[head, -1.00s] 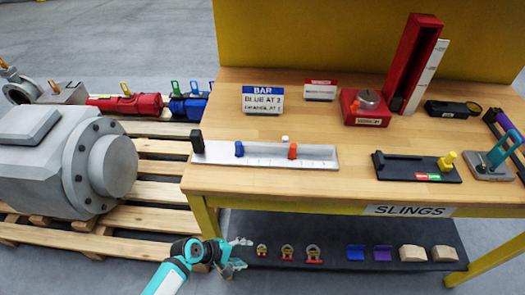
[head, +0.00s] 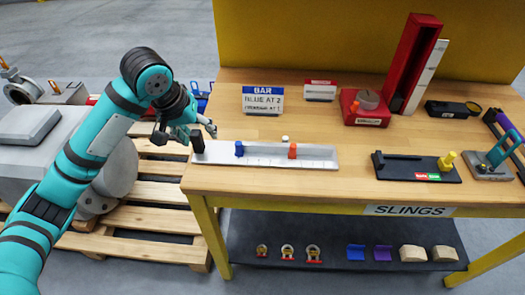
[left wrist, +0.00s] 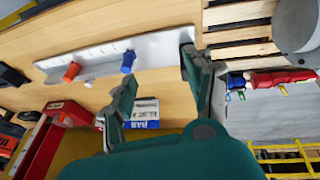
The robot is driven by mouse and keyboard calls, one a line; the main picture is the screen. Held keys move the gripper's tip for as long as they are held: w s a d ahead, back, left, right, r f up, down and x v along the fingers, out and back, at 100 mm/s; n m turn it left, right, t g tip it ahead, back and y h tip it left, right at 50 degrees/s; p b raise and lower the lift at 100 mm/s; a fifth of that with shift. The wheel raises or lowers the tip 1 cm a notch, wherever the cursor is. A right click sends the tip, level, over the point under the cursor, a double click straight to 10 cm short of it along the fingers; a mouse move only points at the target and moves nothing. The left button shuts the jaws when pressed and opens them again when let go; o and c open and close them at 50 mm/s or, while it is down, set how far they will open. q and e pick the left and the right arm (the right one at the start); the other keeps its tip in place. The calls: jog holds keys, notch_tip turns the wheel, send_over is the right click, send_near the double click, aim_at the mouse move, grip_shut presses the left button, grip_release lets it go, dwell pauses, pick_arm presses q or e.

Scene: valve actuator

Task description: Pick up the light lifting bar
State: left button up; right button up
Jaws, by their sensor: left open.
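My left gripper (head: 187,134) is open and empty at the bar's left end, seemingly above the table. In the left wrist view, the bar (left wrist: 100,58) lies beyond the open fingers (left wrist: 158,70), which partly overlap its end. Contact cannot be told. My right gripper is not in view.
A blue and white BAR sign (head: 263,100) stands behind the bar. A red stand (head: 412,65) and a black tray (head: 415,168) are to the right. Shackles and slings lie on the lower shelf (head: 330,245). A pallet (head: 150,215) stands left of the table.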

aim_at(195, 133)
pick_arm(q)
jog(key=w+a+r+y, duration=0.2)
jog(key=a, duration=0.1)
jog(key=shift+m+t, duration=0.3)
jog(key=shift+m, duration=0.1)
jog(key=x, duration=1)
jog(key=shift+w+f, duration=0.15)
jog(key=shift+f, duration=0.15)
grip_shut()
jog(key=shift+d+r, duration=0.1)
jog(key=shift+r, duration=0.15)
